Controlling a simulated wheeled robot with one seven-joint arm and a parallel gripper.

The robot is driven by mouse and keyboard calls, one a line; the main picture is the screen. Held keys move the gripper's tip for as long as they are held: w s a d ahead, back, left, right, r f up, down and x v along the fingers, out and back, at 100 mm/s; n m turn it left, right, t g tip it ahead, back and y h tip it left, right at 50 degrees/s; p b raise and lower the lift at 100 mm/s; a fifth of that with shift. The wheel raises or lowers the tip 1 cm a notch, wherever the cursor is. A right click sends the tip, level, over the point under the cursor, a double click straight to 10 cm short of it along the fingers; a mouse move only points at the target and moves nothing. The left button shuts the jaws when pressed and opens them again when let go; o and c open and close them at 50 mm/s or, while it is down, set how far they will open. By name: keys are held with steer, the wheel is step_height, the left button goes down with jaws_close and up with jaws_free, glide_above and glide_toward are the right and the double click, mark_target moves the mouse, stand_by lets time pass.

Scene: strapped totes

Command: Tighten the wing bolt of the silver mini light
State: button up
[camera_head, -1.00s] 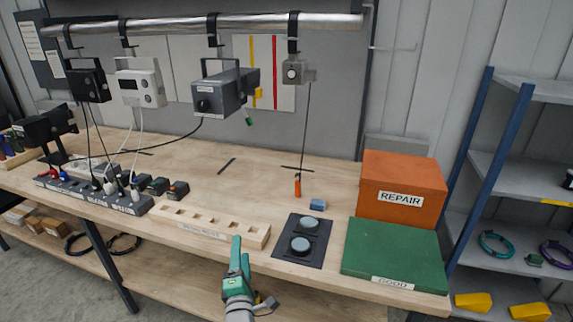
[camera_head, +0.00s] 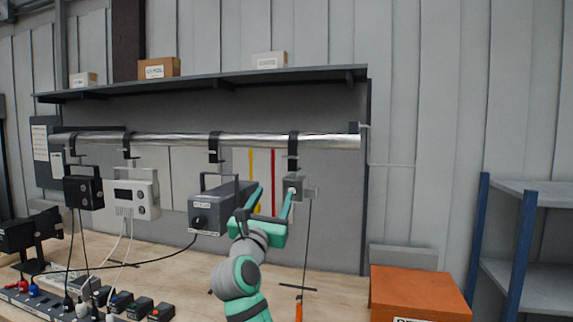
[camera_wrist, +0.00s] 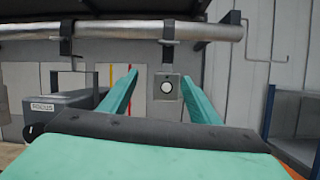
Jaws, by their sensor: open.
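The silver mini light (camera_head: 297,187) is a small grey box with a round pale lens. It hangs from the metal pipe (camera_head: 240,141) by a dark hook clamp (camera_head: 293,152), at the right end of the row of lights. The light also shows in the wrist view (camera_wrist: 167,88), between my fingers and beyond their tips. My gripper (camera_head: 274,190) is open and empty, raised just in front of the light. In the wrist view my gripper (camera_wrist: 160,76) has its two teal fingers spread. I cannot tell whether a finger touches the light.
A larger grey light (camera_head: 218,208) hangs close on the left, with white (camera_head: 137,195) and black (camera_head: 84,191) lights farther left. A cord hangs below the mini light. The orange box (camera_head: 420,293) stands at the lower right. A shelf (camera_head: 215,82) runs above the pipe.

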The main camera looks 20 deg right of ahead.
mark_target(291, 157)
steer(key=w+d+r+h, duration=0.1)
steer(key=w+d+r, duration=0.5)
steer(key=w+r, duration=0.1)
steer(key=shift+w+d+r+n, duration=0.3)
steer(key=shift+w+d+r, duration=0.1)
steer(key=shift+r, duration=0.4)
steer(key=shift+g, duration=0.3)
steer(key=c, duration=1.1)
